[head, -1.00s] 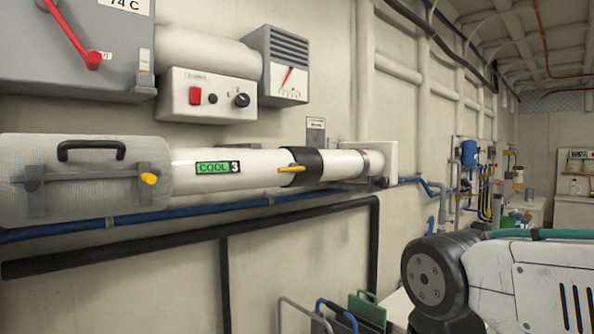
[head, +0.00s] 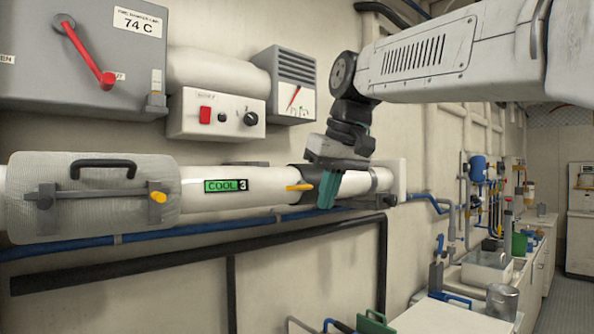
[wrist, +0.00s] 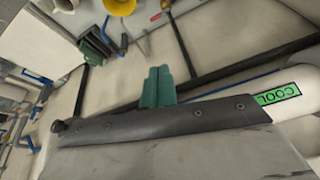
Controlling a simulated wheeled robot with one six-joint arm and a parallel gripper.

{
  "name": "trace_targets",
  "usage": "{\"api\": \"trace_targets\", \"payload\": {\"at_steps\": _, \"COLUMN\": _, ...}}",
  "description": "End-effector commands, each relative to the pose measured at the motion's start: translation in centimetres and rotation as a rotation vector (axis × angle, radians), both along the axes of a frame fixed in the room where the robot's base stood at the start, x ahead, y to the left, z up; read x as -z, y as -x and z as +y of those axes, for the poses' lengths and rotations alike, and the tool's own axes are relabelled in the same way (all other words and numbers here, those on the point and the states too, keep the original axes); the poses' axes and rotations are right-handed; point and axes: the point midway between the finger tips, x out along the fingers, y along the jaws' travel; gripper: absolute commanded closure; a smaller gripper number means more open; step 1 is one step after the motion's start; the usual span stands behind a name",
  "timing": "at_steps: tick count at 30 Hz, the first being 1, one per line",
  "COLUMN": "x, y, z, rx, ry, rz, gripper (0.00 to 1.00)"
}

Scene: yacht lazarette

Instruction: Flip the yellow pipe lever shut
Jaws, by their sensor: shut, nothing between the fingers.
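The yellow lever (head: 299,187) sticks out leftward, close to level, from the black collar (head: 311,178) on the white pipe (head: 262,181). The pipe bears a green COOL 3 label (head: 225,186), whose COOL part also shows in the wrist view (wrist: 277,94). My gripper (head: 326,203) hangs in front of the pipe just right of the lever, with its teal fingers shut and empty, pointing down. They cover part of the collar; whether they touch it I cannot tell. The fingers show in the wrist view (wrist: 158,86), where I cannot make out the lever.
A grey box with a red handle (head: 86,51), a switch box (head: 213,115) and a gauge (head: 294,98) sit above the pipe. A clamped sleeve (head: 100,172) with a yellow knob is at left. Blue and black pipes run below. A counter with a sink (head: 487,270) is at right.

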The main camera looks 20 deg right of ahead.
Motion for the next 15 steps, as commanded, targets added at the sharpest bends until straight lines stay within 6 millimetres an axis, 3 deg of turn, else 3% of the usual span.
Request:
{"api": "trace_targets", "payload": {"at_steps": 3, "x": -5.5, "y": -2.8, "z": 0.5, "rx": -0.050, "ry": -0.009, "rz": -0.074, "gripper": 1.00}}
{"api": "trace_targets", "payload": {"at_steps": 6, "x": -9.4, "y": -3.9, "z": 0.9, "rx": -0.093, "ry": -0.011, "rz": -0.130, "gripper": 1.00}}
{"api": "trace_targets", "payload": {"at_steps": 12, "x": -15.4, "y": -3.5, "z": 1.6, "rx": -0.168, "ry": -0.004, "rz": -0.221, "gripper": 1.00}}
{"api": "trace_targets", "payload": {"at_steps": 15, "x": -16.9, "y": -2.7, "z": 1.8, "rx": -0.198, "ry": 0.000, "rz": -0.242, "gripper": 1.00}}
